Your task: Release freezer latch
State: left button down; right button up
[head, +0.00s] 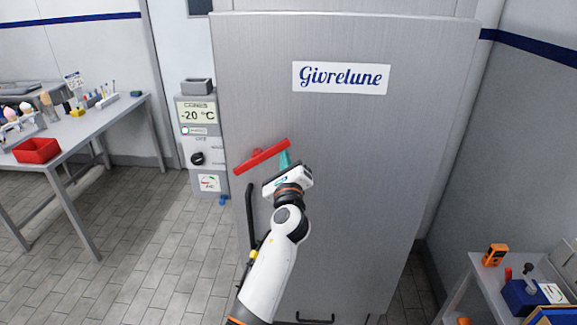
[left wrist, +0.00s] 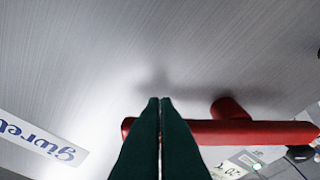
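The red freezer latch bar (head: 262,156) is on the left part of the grey freezer door (head: 350,190). It slopes, with its right end higher. My left gripper (head: 285,156) is at the bar's right end, its teal fingers just below it. In the left wrist view the dark green fingers (left wrist: 160,100) are together, with only a thin line between them and nothing seen held. They cross in front of the red latch bar (left wrist: 250,132) near one end. I cannot tell whether they touch it. A round red stub (left wrist: 229,108) joins the bar. My right gripper is not in view.
A black vertical handle (head: 250,225) is on the door below the latch. A control box (head: 198,140) reading -20 °C stands left of the freezer. A table with a red bin (head: 37,150) is at far left. An orange device (head: 494,255) lies on the right table.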

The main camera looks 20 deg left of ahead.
pick_arm(q)
jog(key=r+n+p, duration=0.1)
jog(key=n, duration=0.1)
jog(key=a+r+n+g, duration=0.1)
jog(key=r+n, duration=0.1)
jog(key=n, duration=0.1)
jog(key=shift+s+a+r+y+p, duration=0.1)
jog(key=shift+s+r+y+p, duration=0.1)
jog(key=shift+y+p, duration=0.15)
jog(key=shift+s+a+r+n+g+p, duration=0.1)
jog(key=shift+a+r+n+g+p, duration=0.2)
jog(key=shift+n, duration=0.5)
jog(key=shift+s+a+r+n+g+p, duration=0.15)
jog(key=shift+a+r+n+p, duration=0.2)
jog(key=shift+n, duration=0.45)
jog(key=shift+s+a+r+n+g+p, duration=0.15)
jog(key=shift+a+n+g+p, duration=0.2)
jog(key=shift+n, duration=0.45)
jog(key=shift+w+a, duration=0.1)
jog(key=shift+a, duration=0.05)
notch_tip(320, 180, up, 10)
jog(key=b, duration=0.2)
send_over(279, 144)
jog(key=s+a, duration=0.1)
jog(key=s, duration=0.1)
jog(key=shift+a, duration=0.2)
